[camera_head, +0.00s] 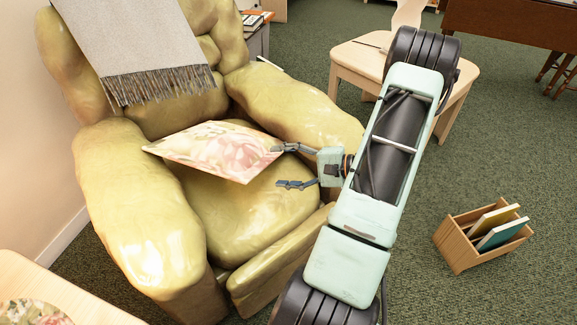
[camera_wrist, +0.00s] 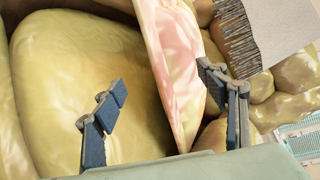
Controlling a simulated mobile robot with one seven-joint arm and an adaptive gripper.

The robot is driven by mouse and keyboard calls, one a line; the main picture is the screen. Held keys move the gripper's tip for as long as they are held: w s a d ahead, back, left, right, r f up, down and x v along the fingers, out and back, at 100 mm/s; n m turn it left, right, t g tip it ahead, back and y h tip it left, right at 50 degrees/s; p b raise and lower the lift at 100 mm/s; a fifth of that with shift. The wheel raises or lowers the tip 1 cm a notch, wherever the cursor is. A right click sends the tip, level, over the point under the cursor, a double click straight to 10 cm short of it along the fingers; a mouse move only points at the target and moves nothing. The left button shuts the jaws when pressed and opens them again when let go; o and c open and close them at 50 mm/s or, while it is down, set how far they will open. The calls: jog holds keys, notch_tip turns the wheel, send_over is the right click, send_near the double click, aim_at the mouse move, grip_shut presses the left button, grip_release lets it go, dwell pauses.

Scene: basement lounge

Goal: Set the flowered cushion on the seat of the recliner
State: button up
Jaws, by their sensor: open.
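The flowered cushion (camera_head: 213,150), pale with pink blooms, is at the seat (camera_head: 250,210) of the yellow-green recliner, towards the backrest. It looks slightly tilted; its underside is hidden, so I cannot tell how fully it rests. My gripper (camera_head: 278,167) is open at the cushion's right corner, one finger by that corner and the other lower, over the seat. In the wrist view the cushion (camera_wrist: 172,60) appears edge-on between the spread fingers (camera_wrist: 161,80), with the right finger close to its face. I cannot tell whether that finger touches it.
A grey fringed throw (camera_head: 150,45) hangs over the backrest. A wooden chair (camera_head: 358,62) stands behind my arm. A wooden rack with books (camera_head: 460,245) is on the green carpet at right. A pale table (camera_head: 85,295) with a flowered item is at lower left.

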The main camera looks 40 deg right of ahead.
aim_at(264, 168)
jog(key=shift+b+x, duration=1)
jog(key=shift+x, duration=2.85)
jog(key=shift+s, duration=0.1)
jog(key=c, duration=1.8)
jog(key=shift+f, duration=0.1)
grip_shut()
jog(key=shift+a, duration=0.15)
jog(key=s+d+r+p, duration=0.2)
jog(key=s+r+p, duration=0.1)
jog(key=r, duration=0.3)
jog(key=s+d+r+p, duration=0.3)
jog(key=r+p, duration=0.2)
jog(key=r, duration=0.2)
jog(key=shift+d, duration=0.25)
jog(key=shift+r, duration=0.15)
